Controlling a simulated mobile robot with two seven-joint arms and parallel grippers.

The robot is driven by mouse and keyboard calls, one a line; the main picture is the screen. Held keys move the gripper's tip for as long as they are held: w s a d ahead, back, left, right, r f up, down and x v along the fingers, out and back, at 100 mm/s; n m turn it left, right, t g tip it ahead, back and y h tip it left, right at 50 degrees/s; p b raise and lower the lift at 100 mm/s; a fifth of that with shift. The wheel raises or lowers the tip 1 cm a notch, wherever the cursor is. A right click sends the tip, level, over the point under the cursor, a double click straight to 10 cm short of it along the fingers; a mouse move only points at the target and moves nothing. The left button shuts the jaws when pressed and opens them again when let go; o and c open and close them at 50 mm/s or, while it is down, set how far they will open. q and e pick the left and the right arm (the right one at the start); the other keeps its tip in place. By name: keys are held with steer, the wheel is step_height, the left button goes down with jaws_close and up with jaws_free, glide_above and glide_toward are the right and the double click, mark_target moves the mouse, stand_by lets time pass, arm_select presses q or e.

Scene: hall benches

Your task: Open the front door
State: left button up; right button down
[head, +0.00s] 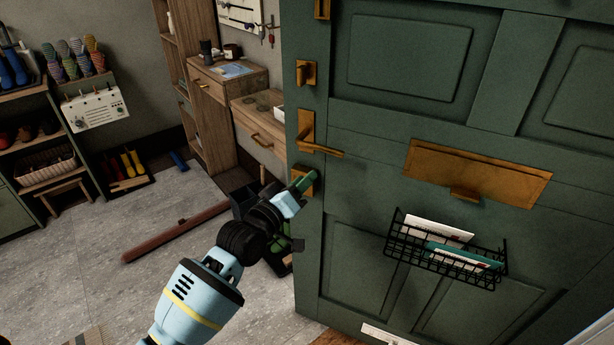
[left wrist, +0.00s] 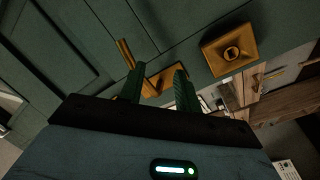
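The green front door (head: 375,195) fills the right of the head view. Its left edge stands in front of the hall furniture, so it looks ajar. A brass lever handle (head: 320,145) points right from its plate near that edge; it also shows in the left wrist view (left wrist: 125,52). Below it is a square brass lock plate (head: 306,185), partly covered by a finger and clearer in the wrist view (left wrist: 230,52). My left gripper (head: 300,212) is open, its green fingers apart and empty, just below the lever. In the wrist view its fingers (left wrist: 160,82) point towards the handle plate; contact is unclear.
A brass latch (head: 306,75) sits above the lever. A brass mail slot (head: 478,172) and a wire basket with letters (head: 400,250) stick out from the door. A wooden console (head: 225,75) stands behind the door edge. A reddish bar (head: 175,233) lies on the grey floor.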

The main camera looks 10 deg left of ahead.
arm_select(q)
steer(key=shift+s+f, duration=0.1)
steer(key=shift+f, duration=0.05)
steer(key=shift+c, duration=1.3)
steer(key=s+f, duration=0.2)
steer(key=f, duration=0.2)
steer(key=s+f+g, duration=0.1)
steer(key=s+f, duration=0.2)
steer(key=f, duration=0.1)
steer(key=s+a+f+g+y, duration=0.1)
steer(key=s+f, duration=0.2)
steer(key=f, duration=0.1)
steer(key=shift+m, duration=0.4)
jaws_close()
steer(key=s+a+f+m+g+y, duration=0.1)
steer(key=s+a+f+g+y, duration=0.15)
steer(key=s+f, duration=0.95)
steer(key=s+a+f+m+g+y, duration=0.1)
steer(key=s+f+m+g, duration=0.1)
steer(key=s, duration=1.2)
steer(key=s+a+f+m+g, duration=0.2)
steer(key=s+f, duration=0.3)
steer(key=s, duration=0.9)
steer(key=shift+s+a+f+g+y, duration=0.15)
steer(key=shift+s+g+y, duration=0.15)
steer(key=shift+g, duration=0.25)
